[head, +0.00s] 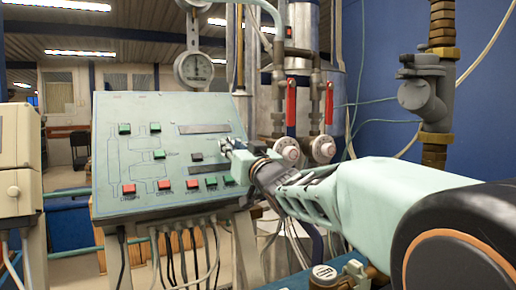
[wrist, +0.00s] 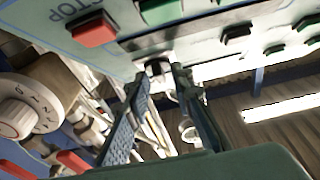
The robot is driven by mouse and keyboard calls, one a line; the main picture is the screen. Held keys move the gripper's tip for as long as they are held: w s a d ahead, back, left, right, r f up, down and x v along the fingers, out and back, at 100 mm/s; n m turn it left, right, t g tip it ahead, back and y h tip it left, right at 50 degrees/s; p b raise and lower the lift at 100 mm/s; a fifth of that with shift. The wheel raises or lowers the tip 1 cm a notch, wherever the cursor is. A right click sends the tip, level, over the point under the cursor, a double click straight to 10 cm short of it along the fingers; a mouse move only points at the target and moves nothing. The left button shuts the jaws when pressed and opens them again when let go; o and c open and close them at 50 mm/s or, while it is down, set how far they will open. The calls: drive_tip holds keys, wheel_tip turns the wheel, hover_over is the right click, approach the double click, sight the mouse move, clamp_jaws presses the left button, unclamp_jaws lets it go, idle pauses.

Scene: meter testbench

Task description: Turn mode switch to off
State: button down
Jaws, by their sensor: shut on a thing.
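The mode switch appears to be the small dark knob (wrist: 157,68) on the panel face in the wrist view. My gripper (wrist: 160,74) has its two fingertips on either side of it, closed on it at the panel surface. In the head view my gripper (head: 230,148) reaches the right side of the sloped light-green control panel (head: 105,160). There the switch is hidden behind the fingers, and its setting cannot be read in either view.
A red STOP button (wrist: 92,30) and a green button (wrist: 160,10) sit close to the fingers. Two white numbered dials (head: 287,150) (head: 322,149) and red-handled valves (head: 291,102) stand right of the panel. Cables (head: 185,255) hang below it. A round gauge (head: 194,68) is above.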

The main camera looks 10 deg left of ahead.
drive_tip(key=shift+n+y, duration=0.3)
drive_tip(key=shift+n, duration=0.1)
idle(0.3)
drive_tip(key=c, duration=2.1)
unclamp_jaws()
drive_tip(key=shift+v, duration=3.75)
drive_tip(key=shift+w+d+r, duration=0.1)
drive_tip(key=shift+d, duration=0.1)
